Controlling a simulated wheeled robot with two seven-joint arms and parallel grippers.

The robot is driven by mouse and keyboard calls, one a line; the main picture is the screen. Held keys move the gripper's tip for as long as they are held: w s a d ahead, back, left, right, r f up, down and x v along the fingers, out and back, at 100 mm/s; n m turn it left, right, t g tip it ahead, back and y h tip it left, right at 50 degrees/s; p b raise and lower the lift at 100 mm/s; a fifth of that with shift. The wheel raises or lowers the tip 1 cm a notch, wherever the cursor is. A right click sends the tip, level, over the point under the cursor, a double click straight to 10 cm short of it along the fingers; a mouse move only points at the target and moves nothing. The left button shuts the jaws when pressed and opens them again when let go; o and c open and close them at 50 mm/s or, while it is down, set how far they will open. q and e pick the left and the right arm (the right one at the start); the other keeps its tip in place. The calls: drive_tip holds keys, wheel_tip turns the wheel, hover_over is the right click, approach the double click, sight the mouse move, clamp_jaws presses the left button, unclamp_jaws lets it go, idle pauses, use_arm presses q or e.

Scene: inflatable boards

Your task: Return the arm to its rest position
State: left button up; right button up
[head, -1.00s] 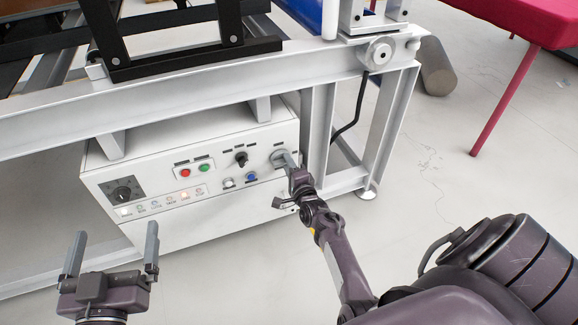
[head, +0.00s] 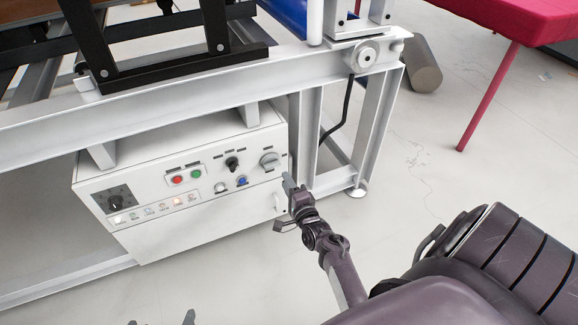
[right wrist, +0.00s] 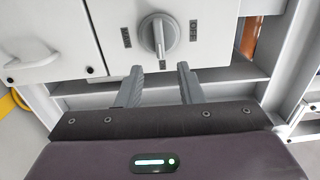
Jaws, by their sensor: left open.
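My right gripper (head: 286,192) is in front of the lower right part of the white control box (head: 200,228). In the right wrist view its two fingers (right wrist: 160,84) are apart with nothing between them. They are just below the grey rotary switch (right wrist: 158,38), clear of its handle.
The box hangs under a grey metal frame (head: 165,97), whose leg (head: 375,135) and a black cable stand close to my right gripper. A red table (head: 535,22) and a grey cylinder (head: 424,64) are at the right. The floor in front is clear.

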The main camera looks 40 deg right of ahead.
use_arm(q)
drive_tip(key=shift+s+a+f+g, duration=0.15)
drive_tip(key=shift+s+f+g, duration=0.35)
drive_tip(key=shift+s+f, duration=0.25)
use_arm(e)
drive_tip(key=shift+s+a, duration=0.1)
drive_tip(key=shift+s, duration=0.3)
